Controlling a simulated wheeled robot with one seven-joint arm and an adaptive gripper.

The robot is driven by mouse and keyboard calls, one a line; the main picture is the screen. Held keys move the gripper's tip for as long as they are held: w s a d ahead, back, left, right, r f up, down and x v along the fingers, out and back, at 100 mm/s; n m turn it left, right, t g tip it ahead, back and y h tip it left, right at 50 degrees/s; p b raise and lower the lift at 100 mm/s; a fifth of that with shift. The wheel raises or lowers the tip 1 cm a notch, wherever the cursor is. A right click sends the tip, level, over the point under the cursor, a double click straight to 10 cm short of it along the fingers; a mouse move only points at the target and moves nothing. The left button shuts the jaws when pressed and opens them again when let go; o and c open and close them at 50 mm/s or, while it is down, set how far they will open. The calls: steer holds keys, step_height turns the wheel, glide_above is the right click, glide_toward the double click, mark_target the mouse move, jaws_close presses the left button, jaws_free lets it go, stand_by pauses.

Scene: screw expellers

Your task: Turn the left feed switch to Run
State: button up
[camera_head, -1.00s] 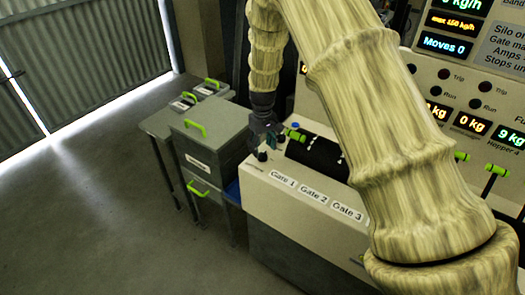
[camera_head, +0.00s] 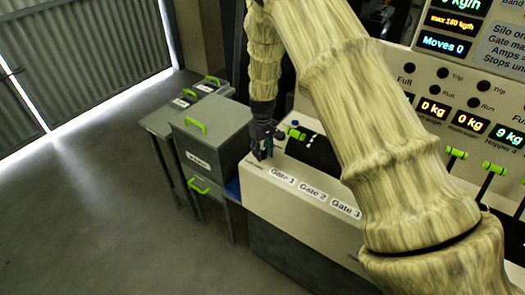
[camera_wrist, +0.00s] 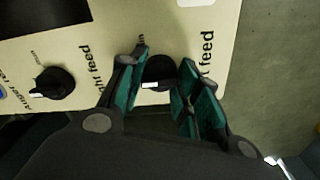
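The left feed switch (camera_wrist: 157,70) is a round black knob with a white mark, on the cream panel in the wrist view. The mark points toward the lower left of the picture. Its label, partly covered, reads "…ft feed" (camera_wrist: 207,60). My gripper (camera_wrist: 164,60) is open, with one teal-padded finger on each side of this knob; I cannot tell whether either finger touches it. In the head view my gripper (camera_head: 262,150) is over the panel's left end and hides the knob.
The right feed switch (camera_wrist: 54,84), a similar black knob, is to the left in the wrist view. Gate labels (camera_head: 313,192) run along the console's front edge. A grey box with a green handle (camera_head: 210,145) stands left of the console. Green-topped levers (camera_head: 455,153) are at right.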

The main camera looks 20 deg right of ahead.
mark_target(262, 151)
steer(key=shift+m, duration=0.3)
steer(key=shift+c, duration=0.5)
steer(key=shift+m+b, duration=0.45)
steer(key=shift+m, duration=0.45)
steer(key=m, duration=0.3)
steer(key=shift+m+b, duration=0.3)
steer(key=shift+b, duration=0.1)
steer(key=m, duration=0.5)
steer(key=shift+m+b, duration=0.3)
steer(key=shift+m, duration=0.1)
steer(key=o, duration=1.1)
steer(key=shift+c, duration=0.2)
steer(key=shift+r, duration=0.1)
step_height(262, 151, up, 12)
